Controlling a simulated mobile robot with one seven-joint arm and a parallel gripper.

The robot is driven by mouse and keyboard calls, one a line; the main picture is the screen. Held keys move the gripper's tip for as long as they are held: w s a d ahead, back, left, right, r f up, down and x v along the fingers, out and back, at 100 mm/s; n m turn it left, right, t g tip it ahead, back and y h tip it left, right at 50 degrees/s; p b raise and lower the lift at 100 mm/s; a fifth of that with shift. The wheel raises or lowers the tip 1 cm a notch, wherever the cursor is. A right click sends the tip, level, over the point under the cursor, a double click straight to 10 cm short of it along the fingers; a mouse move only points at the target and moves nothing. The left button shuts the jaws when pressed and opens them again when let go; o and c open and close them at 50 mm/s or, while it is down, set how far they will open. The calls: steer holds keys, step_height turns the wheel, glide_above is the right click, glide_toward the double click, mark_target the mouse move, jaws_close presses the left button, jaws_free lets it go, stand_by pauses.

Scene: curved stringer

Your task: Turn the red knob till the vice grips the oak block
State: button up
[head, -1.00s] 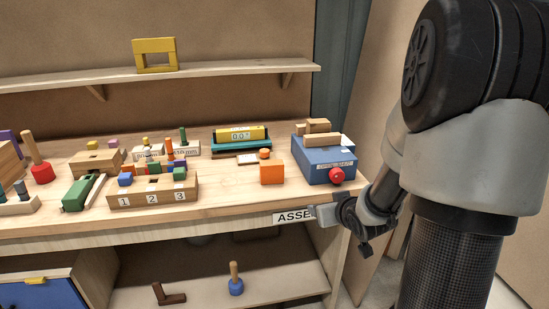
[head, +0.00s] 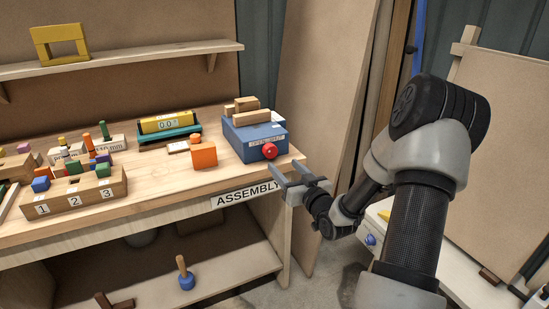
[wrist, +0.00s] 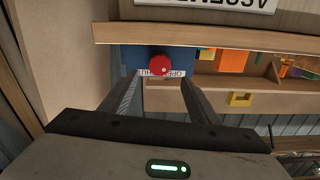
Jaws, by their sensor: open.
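The vice is a blue box (head: 262,134) near the bench's right end, with a label on its front. Its red knob (head: 269,151) sticks out of the front face. Light wooden pieces (head: 252,117) lie on top of the box; I cannot tell which is the oak block or how tight it sits. My gripper (head: 287,168) is open and empty, in front of and a little below the knob, apart from it. In the wrist view the red knob (wrist: 159,65) shows between and beyond the two fingers.
An orange block (head: 203,155) stands left of the vice. A numbered wooden rack (head: 75,200) and a teal holder with a yellow roll (head: 168,124) are further left. The bench's front edge carries an ASSEMBLY sign (head: 245,194) just below.

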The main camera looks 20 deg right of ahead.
mark_target(272, 153)
steer(key=w+b, duration=0.1)
steer(key=w, duration=0.7)
steer(key=shift+w+a, duration=0.15)
steer(key=shift+w, duration=0.15)
steer(key=c, duration=1)
